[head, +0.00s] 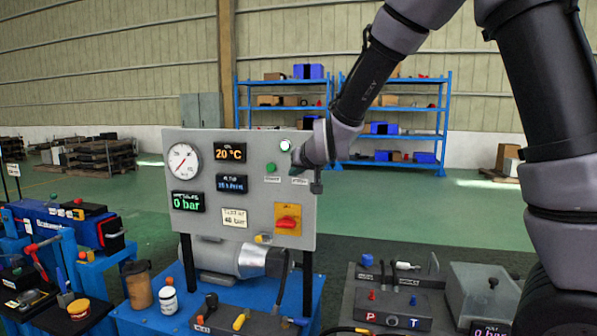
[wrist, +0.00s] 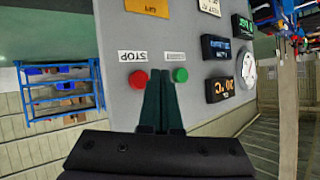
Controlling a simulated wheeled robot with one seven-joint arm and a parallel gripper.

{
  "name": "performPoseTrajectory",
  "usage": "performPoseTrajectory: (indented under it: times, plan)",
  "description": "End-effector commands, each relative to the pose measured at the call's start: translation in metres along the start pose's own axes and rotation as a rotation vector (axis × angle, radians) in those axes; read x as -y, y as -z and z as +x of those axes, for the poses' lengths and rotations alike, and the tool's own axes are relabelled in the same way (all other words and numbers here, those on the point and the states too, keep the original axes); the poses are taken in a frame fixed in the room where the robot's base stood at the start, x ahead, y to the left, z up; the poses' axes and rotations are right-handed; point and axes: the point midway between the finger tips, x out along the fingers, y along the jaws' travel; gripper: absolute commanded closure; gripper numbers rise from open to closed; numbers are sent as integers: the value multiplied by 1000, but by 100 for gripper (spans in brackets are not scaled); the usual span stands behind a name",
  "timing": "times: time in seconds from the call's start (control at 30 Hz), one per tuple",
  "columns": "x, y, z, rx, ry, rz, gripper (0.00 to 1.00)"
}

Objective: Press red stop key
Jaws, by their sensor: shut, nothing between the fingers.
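The red stop key (wrist: 138,79) is a round button on the grey control panel (head: 243,225), under an upside-down STOP label (wrist: 133,56) in the wrist view. My gripper (wrist: 160,72) is shut and empty, its fingertips between the red key and the green key (wrist: 180,75), right of the red one. I cannot tell whether the tips touch the panel. In the head view my gripper (head: 297,158) is at the panel's upper right and hides the red key; the green key (head: 271,168) shows to its left.
The panel also carries a gauge (head: 183,163), dark displays (head: 230,152), a lit lamp (head: 285,145) and a red rotary switch (head: 288,222) on a yellow plate. A motor (head: 225,258) sits below. Blue shelves (head: 440,120) stand far behind.

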Motion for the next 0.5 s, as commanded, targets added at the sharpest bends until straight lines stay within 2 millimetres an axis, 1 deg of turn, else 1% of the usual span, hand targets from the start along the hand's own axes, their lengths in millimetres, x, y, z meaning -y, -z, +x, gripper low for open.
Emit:
performPoseTrajectory:
  times: [0.03, 0.2, 0.5]
  plan:
    - [-4, 3, 4, -1, -2, 0, 100]
    - [-9, 8, 12, 0, -1, 0, 100]
    - [-10, 10, 14, 1, 1, -1, 100]
